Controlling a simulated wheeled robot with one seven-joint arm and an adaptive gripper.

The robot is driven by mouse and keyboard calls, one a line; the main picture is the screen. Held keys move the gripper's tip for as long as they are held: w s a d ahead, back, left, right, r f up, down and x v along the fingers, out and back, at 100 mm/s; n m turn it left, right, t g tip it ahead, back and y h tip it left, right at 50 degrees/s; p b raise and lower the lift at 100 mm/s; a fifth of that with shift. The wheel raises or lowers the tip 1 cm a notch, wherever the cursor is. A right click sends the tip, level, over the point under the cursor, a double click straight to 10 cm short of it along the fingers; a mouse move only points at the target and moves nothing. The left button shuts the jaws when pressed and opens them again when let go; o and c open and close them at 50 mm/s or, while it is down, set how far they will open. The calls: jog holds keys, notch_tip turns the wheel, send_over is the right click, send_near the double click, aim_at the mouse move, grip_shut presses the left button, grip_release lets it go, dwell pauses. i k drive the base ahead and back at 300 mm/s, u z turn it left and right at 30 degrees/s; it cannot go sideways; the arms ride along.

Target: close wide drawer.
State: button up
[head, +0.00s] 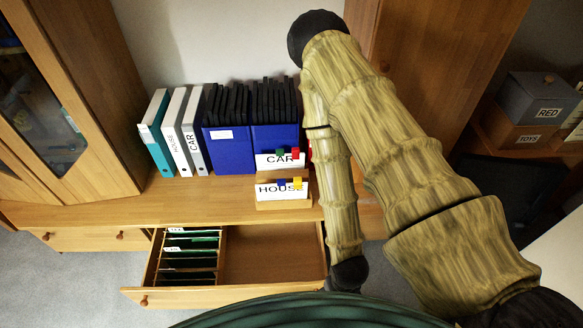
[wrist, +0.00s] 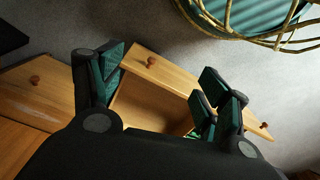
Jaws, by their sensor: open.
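The wide drawer (head: 222,297) stands pulled out from the low wooden cabinet in the head view. Hanging green files fill its left part and its right part looks empty. A round knob (head: 144,301) shows at the left of its front. In the wrist view the drawer front (wrist: 190,82) runs diagonally, with one knob (wrist: 151,61) between the fingers and another (wrist: 264,125) at the right. My gripper (wrist: 160,72) is open and empty, its fingers spread over the drawer. In the head view only its dark wrist end shows, at the drawer's right end; contact cannot be told.
A shut drawer front (head: 88,240) lies to the left. Binders (head: 172,135), blue file boxes (head: 228,150) and a HOUSE card holder (head: 283,191) stand on the cabinet top. A glass-doored cupboard (head: 60,110) is at left. Carpet (head: 60,285) is clear at front left.

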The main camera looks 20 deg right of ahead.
aim_at(256, 261)
jog(key=u, duration=1.8)
jog(key=k, duration=1.15)
jog(key=z, duration=0.1)
